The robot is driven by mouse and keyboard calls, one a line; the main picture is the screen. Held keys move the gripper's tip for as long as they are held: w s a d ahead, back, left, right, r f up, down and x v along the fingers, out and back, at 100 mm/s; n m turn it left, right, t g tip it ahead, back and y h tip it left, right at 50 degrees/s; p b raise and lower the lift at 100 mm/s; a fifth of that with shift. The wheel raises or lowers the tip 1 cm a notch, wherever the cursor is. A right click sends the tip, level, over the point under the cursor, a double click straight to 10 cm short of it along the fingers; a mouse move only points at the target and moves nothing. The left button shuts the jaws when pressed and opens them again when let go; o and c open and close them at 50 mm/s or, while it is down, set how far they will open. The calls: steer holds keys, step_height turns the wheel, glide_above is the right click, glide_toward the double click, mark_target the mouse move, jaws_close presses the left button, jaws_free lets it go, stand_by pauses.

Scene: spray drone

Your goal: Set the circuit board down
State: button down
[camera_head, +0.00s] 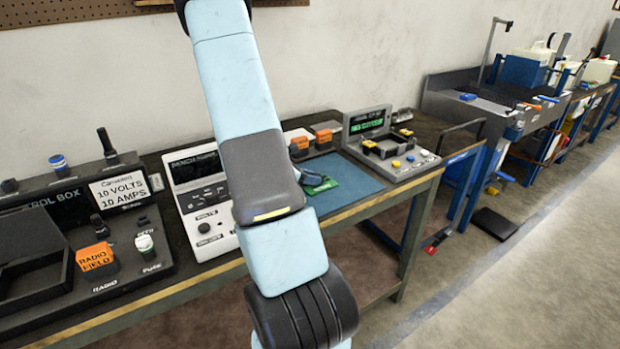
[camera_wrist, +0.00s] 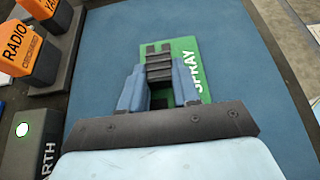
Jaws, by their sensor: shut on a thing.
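The circuit board is a green board with the white word SPRAY and a dark block on it. In the wrist view the board (camera_wrist: 203,88) is over the blue mat (camera_wrist: 225,40). My gripper (camera_wrist: 159,72) is shut on the board's dark block, one finger on each side. Whether the board touches the mat or hangs just above it, I cannot tell. In the head view the board (camera_head: 322,186) shows at the mat's left part (camera_head: 350,185), partly hidden behind my arm.
Orange RADIO (camera_wrist: 14,45) and YARD blocks stand in a dark holder left of the mat. A grey EARTH block (camera_wrist: 40,140) is nearer. In the head view a bench meter (camera_head: 198,175) stands left and a tester console (camera_head: 385,150) right. The mat's right part is clear.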

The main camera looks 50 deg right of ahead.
steer(key=c, duration=0.8)
jaws_free()
steer(key=v, duration=1.1)
steer(key=shift+w+a+r, duration=0.1)
steer(key=shift+a+r, duration=0.05)
steer(key=shift+a, duration=0.05)
steer(key=shift+a+r, duration=0.3)
steer(key=shift+a, duration=0.1)
steer(key=s+a+r+m+t+y, duration=0.3)
steer(key=a+r, duration=0.4)
steer(key=a, duration=0.3)
steer(key=s+a+r+m+t+y, duration=0.3)
steer(key=s+a+r+m+y, duration=0.2)
steer(key=a+r, duration=0.3)
steer(key=s+a+r+m+t+y, duration=0.3)
steer(key=s+a+r+m, duration=0.2)
steer(key=a+r, duration=0.3)
steer(key=a+m, duration=0.1)
steer(key=a, duration=0.3)
steer(key=shift+a+y, duration=0.2)
steer(key=shift+y, duration=0.2)
